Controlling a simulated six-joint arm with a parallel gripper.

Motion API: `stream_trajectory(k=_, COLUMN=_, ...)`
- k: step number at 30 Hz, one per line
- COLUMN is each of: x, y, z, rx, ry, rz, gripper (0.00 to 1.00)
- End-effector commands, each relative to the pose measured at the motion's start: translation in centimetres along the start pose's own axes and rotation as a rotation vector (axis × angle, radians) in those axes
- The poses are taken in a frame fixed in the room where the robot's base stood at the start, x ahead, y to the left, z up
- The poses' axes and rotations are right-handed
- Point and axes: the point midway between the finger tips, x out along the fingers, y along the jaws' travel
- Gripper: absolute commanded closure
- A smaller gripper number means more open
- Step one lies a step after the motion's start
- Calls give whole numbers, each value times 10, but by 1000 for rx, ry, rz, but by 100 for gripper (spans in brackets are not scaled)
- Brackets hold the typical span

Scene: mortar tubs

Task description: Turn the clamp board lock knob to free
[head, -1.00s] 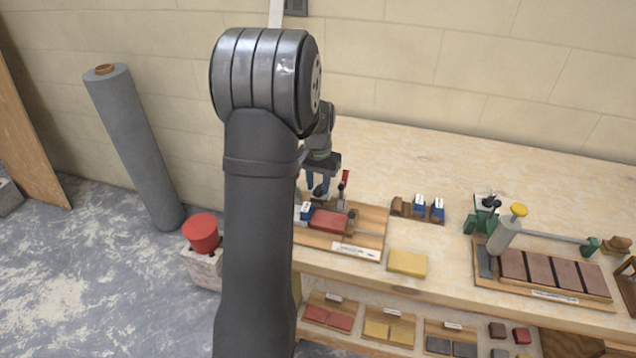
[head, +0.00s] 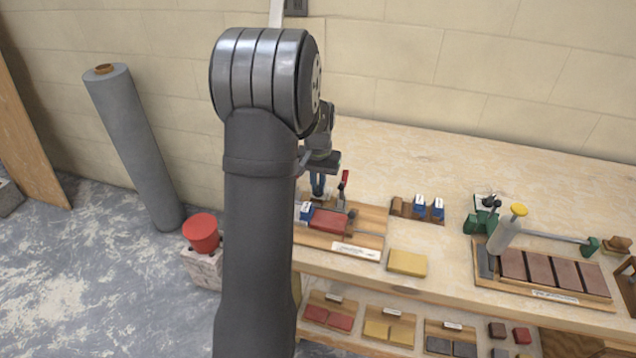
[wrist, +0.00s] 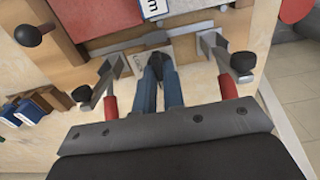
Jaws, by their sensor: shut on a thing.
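The clamp board (head: 372,218) lies on the bench just right of my upper arm, with a red block (head: 328,221) on it. My gripper (head: 317,190) points down at its back part. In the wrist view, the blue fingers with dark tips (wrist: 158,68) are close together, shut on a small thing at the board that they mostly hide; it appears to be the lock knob. A pale label plate (wrist: 138,63) shows beside the tips. Red-handled clamps stand on either side, the left one (wrist: 110,105) and the right one (wrist: 228,88). The knob's setting cannot be read.
A yellow block (head: 407,263) lies right of the board. Blue-and-white boxes (head: 419,205) stand behind it. A tray of brown tiles (head: 555,270) and a grey cylinder with a yellow top (head: 505,233) are further right. The back of the bench is clear.

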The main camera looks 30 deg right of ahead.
Motion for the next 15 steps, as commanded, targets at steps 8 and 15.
stream_trajectory(k=8, x=0, y=0, z=0, rx=0, ry=1, rz=0, gripper=69)
stream_trajectory(k=15, x=-7, y=0, z=-1, rx=0, ry=3, rz=0, gripper=69)
